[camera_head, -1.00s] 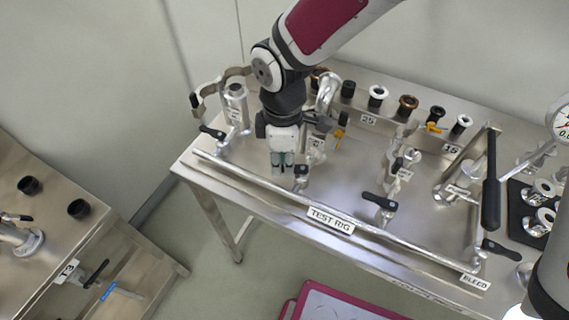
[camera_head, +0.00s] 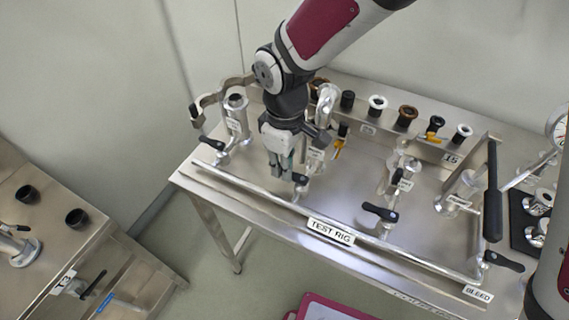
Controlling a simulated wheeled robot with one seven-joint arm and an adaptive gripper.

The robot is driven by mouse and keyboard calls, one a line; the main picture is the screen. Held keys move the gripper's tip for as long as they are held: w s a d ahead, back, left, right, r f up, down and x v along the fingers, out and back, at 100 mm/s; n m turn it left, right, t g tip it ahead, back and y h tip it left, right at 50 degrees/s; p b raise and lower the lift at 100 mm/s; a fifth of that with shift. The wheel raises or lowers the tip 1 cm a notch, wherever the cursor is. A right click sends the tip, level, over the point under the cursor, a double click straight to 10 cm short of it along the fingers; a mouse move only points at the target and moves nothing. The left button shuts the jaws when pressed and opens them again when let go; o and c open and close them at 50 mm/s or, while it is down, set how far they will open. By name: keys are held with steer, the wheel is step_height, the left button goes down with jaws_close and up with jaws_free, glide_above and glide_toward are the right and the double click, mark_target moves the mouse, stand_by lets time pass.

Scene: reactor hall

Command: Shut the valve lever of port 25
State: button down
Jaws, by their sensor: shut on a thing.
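The steel TEST RIG bench (camera_head: 330,231) carries several upright pipe ports with black valve levers. My gripper (camera_head: 279,176) is low over the left part of the bench, at the second port from the left. Its fingers are shut at a black valve lever (camera_head: 300,179), apparently on its handle; the fingers hide most of the grip. This port's pipe (camera_head: 326,100) rises behind my gripper, with a small tag (camera_head: 315,154) too blurred to read. A plate (camera_head: 368,130) on the rear rack read 25 in the earlier frame.
Other black levers are at the left port (camera_head: 212,143), the middle port (camera_head: 380,212) and the bleed line (camera_head: 503,261). A long black handle (camera_head: 492,190) stands at the right. A rail (camera_head: 270,203) runs along the front. Caps (camera_head: 407,115) line the rear rack.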

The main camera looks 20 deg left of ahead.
steer(key=c, duration=1.6)
jaws_free()
steer(key=shift+o, duration=0.2)
step_height(320, 180, up, 12)
